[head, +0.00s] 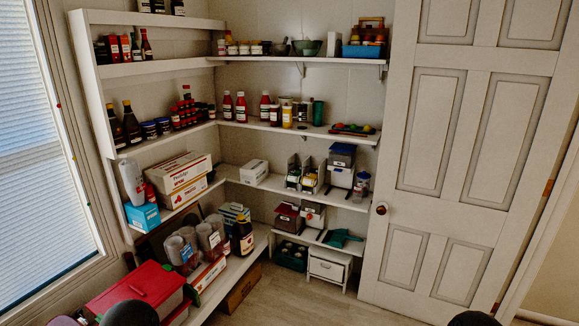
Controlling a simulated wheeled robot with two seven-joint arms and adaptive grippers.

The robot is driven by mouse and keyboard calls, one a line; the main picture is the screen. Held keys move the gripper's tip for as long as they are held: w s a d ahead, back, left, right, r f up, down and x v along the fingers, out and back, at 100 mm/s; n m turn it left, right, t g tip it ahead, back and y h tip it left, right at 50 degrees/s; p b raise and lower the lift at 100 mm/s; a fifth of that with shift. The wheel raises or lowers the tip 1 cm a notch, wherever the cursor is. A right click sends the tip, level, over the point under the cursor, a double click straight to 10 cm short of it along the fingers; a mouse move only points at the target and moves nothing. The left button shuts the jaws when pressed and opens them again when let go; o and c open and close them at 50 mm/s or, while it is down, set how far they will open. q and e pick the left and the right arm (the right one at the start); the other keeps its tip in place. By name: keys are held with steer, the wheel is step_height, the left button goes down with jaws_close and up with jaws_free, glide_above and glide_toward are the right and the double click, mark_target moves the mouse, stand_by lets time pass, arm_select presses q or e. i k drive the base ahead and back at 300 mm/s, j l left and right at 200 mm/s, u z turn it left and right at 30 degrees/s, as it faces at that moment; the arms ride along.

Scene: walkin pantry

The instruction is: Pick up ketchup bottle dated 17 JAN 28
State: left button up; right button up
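Several red bottles that look like ketchup stand upright on the middle back shelf (330,133). Two of them, a left red bottle (227,106) and a red bottle beside it (241,108), stand near the corner. Another red bottle (265,106) stands further right, close to other jars. Smaller red bottles (125,48) stand on the upper left shelf. The labels are too small to read, so I cannot tell which bottle bears the date 17 JAN 28. Neither of my grippers shows; only dark rounded parts, probably mine, show at the bottom edge.
A white panelled door (425,150) stands at the right, and a window with blinds (40,150) is at the left. A red box (135,290) sits low at the front left. The lower shelves hold cartons and bins. The wooden floor (310,305) in the middle is clear.

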mark_target(241, 106)
steer(key=i+u, duration=0.1)
steer(key=i, duration=0.55)
steer(key=i+l+u, duration=0.15)
steer(key=i, duration=0.55)
steer(key=i+l+u, duration=0.1)
steer(key=i, duration=0.55)
steer(key=l, duration=0.1)
